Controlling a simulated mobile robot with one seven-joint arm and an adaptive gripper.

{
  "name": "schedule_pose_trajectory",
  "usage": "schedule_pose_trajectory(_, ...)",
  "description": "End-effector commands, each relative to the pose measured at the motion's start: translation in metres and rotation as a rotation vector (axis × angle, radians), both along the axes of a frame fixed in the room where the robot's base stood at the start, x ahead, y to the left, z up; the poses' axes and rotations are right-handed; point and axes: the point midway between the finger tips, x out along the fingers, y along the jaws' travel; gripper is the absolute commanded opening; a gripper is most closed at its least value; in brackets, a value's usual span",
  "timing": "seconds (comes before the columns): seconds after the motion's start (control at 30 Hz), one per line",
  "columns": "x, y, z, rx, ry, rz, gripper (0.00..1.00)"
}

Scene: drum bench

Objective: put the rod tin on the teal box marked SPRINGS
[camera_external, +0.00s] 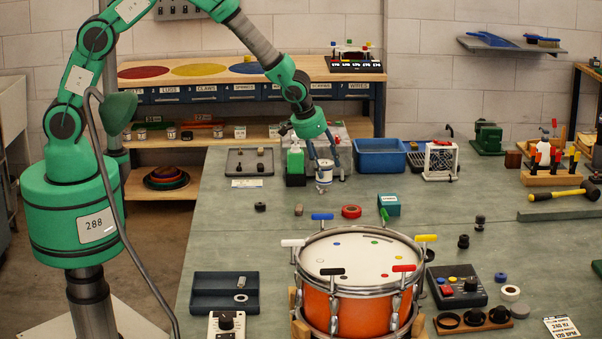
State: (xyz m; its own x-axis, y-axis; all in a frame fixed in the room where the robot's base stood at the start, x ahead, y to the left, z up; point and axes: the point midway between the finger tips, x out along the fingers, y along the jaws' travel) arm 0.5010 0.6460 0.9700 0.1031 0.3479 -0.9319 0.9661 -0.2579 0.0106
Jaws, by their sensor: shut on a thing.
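My gripper (324,161) points down over the back middle of the bench, shut on a small white tin (324,174) with a dark band, which I take to be the rod tin. The tin looks upright; I cannot tell whether its base touches the bench or hangs just above it. A small teal box (390,205) sits on the bench to the right and nearer the camera, behind the drum. It has a pale label too small to read clearly. Its top looks bare. The gripper and tin are apart from it.
A green bottle (295,165) and blue bin (381,168) flank the gripper.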

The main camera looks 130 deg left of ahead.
Motion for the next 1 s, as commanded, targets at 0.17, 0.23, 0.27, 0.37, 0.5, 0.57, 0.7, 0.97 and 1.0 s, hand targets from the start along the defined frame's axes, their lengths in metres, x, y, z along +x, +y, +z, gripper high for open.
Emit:
schedule_pose_trajectory(0.17,0.030,-0.013,0.016,-0.008,-0.006,-0.102,0.17)
schedule_pose_trajectory(0.23,0.041,-0.017,0.019,-0.010,-0.007,-0.141,0.17)
schedule_pose_trajectory(0.27,0.045,-0.019,0.021,-0.010,-0.008,-0.158,0.17)
schedule_pose_trajectory(0.37,0.060,-0.026,0.026,-0.008,-0.012,-0.210,0.17)
schedule_pose_trajectory(0.5,0.075,-0.033,0.029,-0.007,-0.014,-0.268,0.17)
schedule_pose_trajectory(0.57,0.080,-0.035,0.031,-0.005,-0.016,-0.285,0.17)
schedule_pose_trajectory(0.7,0.087,-0.039,0.031,-0.003,-0.016,-0.314,0.17)
schedule_pose_trajectory(0.97,0.090,-0.040,0.030,-0.002,-0.017,-0.323,0.17)
schedule_pose_trajectory(1.0,0.090,-0.040,0.030,-0.002,-0.017,-0.323,0.17)
